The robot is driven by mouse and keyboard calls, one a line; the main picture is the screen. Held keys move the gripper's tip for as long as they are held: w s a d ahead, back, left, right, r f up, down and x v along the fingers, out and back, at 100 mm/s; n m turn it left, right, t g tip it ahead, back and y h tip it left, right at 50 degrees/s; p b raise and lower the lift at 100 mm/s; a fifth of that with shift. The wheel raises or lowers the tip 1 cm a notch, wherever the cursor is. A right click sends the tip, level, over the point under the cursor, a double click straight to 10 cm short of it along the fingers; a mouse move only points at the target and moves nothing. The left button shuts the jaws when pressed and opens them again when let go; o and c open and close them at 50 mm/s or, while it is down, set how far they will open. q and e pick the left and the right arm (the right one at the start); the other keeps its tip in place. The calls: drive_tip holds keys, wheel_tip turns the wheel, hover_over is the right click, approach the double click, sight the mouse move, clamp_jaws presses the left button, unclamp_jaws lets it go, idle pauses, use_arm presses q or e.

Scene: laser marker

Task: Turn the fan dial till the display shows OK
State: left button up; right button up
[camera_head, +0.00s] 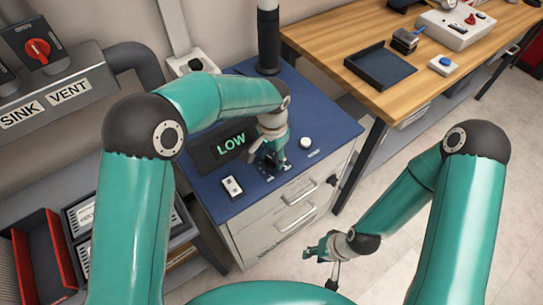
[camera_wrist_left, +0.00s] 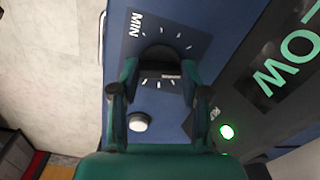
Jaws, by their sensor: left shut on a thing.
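The display (camera_head: 230,143) on the blue-topped cabinet reads LOW in green; part of that word also shows in the wrist view (camera_wrist_left: 290,62). The black fan dial (camera_wrist_left: 160,54) sits on a dark plate with white tick marks and the word MIN. My left gripper (camera_head: 274,163) is down at the dial, with its two fingers on either side of it, shut on it. The fingers hide part of the dial and its pointer mark. My right gripper (camera_head: 318,250) hangs in front of the cabinet, away from the dial; its opening is unclear.
A white round button (camera_head: 305,143) and a white switch box (camera_head: 232,187) flank the dial. A black post (camera_head: 268,40) stands behind it. A green lamp (camera_wrist_left: 227,131) glows near the display. A wooden bench (camera_head: 335,45) stands at the right; floor lies between.

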sight(272, 159)
use_arm(q)
drive_tip(key=m, duration=0.3)
drive_tip(key=shift+m, duration=2.2)
drive_tip(key=o, duration=1.1)
drive_tip(key=shift+o, duration=0.2)
drive_tip(key=shift+r, duration=0.15)
wheel_tip(272, 159, up, 12)
